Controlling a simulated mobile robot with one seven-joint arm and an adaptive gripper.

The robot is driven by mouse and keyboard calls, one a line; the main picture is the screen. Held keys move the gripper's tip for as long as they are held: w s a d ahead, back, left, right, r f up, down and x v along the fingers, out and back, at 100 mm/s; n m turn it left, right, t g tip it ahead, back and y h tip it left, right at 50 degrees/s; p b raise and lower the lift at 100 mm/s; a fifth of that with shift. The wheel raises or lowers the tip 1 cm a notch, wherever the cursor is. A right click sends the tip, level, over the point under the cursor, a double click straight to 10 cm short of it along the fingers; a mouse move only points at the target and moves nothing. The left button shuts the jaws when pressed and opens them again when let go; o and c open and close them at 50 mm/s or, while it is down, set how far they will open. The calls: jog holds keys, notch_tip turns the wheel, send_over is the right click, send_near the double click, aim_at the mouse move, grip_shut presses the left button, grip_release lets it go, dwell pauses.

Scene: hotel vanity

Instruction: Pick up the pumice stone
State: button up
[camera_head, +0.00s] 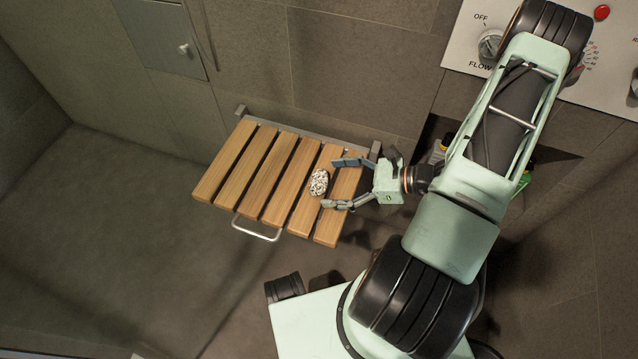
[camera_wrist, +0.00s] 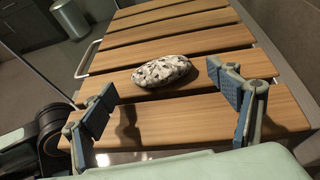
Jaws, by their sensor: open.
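The pumice stone (camera_head: 319,183) is a speckled grey-white oval lying on the wooden slatted seat (camera_head: 231,174), toward its right end. In the wrist view the stone (camera_wrist: 162,71) lies on a slat just beyond the fingertips, with its long side across the picture. My gripper (camera_head: 328,182) is open and empty, with one finger toward the wall side and one toward the front side of the stone. In the wrist view its fingers (camera_wrist: 163,96) stand wide apart to the left and right. Neither finger visibly touches the stone.
The seat is fixed to the tiled wall (camera_head: 340,65) and has a metal handle (camera_head: 256,230) at its front edge. Bottles (camera_head: 438,150) stand in a niche partly behind my arm. A control panel (camera_head: 465,38) is at upper right. The floor at left (camera_head: 110,240) is clear.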

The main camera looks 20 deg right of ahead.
jog(key=shift+x, duration=0.8)
jog(key=shift+c, duration=0.5)
jog(key=c, duration=1.2)
jog(key=shift+o, duration=0.2)
jog(key=shift+r, duration=0.1)
